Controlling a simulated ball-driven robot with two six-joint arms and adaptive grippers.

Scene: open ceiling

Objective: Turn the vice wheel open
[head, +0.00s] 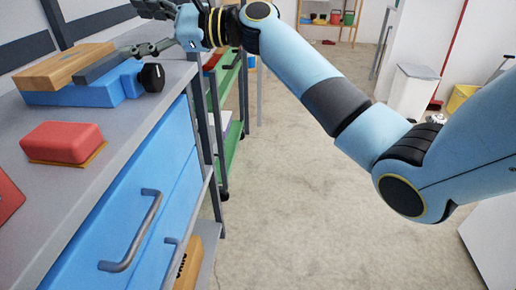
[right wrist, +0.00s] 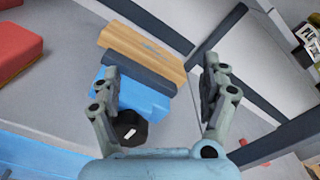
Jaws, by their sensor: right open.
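The blue vice (head: 75,95) sits on the grey workbench, with a dark grey jaw bar (head: 102,67) and a wooden block (head: 65,66) along its top. Its black wheel (head: 152,77) is on the right end, near the bench edge. In the right wrist view the wheel (right wrist: 129,130) shows at the lower left, beside the left finger and partly hidden by it. My right gripper (head: 136,28) is open and empty, above and beyond the wheel; its fingers also show spread apart in the right wrist view (right wrist: 161,75). My left gripper is not in view.
A red block (head: 62,141) lies on the bench (head: 95,190) nearer to me, with another red object (head: 8,196) at the left edge. Blue drawers (head: 135,215) with a grey handle form the bench front. Open floor (head: 300,220) lies to the right.

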